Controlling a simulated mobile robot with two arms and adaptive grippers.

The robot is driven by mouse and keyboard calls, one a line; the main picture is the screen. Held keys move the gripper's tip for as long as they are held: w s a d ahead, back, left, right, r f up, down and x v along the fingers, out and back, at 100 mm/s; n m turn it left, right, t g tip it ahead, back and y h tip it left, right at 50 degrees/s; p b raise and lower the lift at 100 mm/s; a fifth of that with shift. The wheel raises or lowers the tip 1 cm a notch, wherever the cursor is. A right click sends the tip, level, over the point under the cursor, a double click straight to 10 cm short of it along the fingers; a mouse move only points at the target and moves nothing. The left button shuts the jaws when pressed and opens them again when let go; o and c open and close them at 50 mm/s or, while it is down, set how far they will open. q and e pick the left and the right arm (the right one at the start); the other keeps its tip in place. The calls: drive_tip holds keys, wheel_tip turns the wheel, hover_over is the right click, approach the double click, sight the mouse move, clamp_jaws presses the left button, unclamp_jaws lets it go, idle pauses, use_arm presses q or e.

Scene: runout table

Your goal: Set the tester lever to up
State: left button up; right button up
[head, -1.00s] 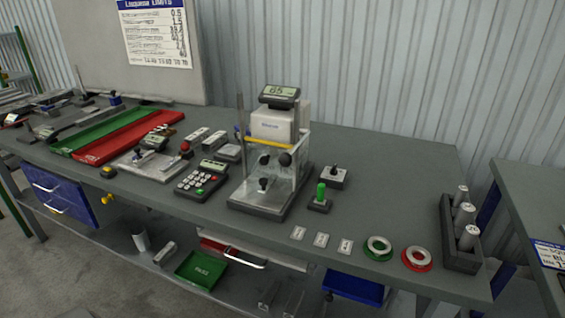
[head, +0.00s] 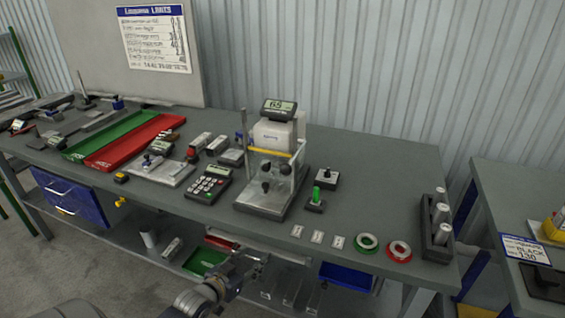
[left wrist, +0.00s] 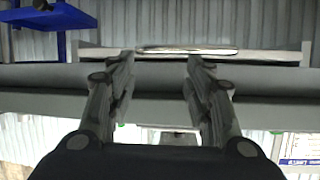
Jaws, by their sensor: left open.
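The tester (head: 272,160), a clear-walled unit with a grey display reading about 65, stands mid-table with black knobs on its front. My left gripper (head: 254,262) is low in front of the table's front edge, apart from all of these. In the left wrist view it is open and empty (left wrist: 160,72), facing the table edge and a pale bar.
The grey table (head: 380,165) holds a calculator-like keypad (head: 209,184), green (head: 108,134) and red (head: 130,143) trays, small cards, two rings and a dark rack (head: 437,238) of cylinders. A blue drawer (head: 68,197) and lower shelf sit below. Another table stands at right.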

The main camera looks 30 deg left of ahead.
use_arm(q)
wheel_tip(320, 180, up, 14)
drive_tip(key=w+t+p, duration=0.2)
drive_tip(key=m+t+h+p, duration=0.1)
drive_tip(key=m+t+h, duration=0.1)
approach(282, 173)
drive_tip(key=w, duration=0.2)
drive_tip(key=w+p, duration=0.1)
drive_tip(key=w, duration=0.3)
drive_tip(key=w+p, duration=0.1)
drive_tip(key=w, duration=0.4)
drive_tip(key=shift+w+d+f+p, duration=0.15)
drive_tip(key=shift+w+p, duration=0.1)
drive_tip(key=shift+p, duration=0.05)
drive_tip(key=shift+c, duration=0.4)
clamp_jaws()
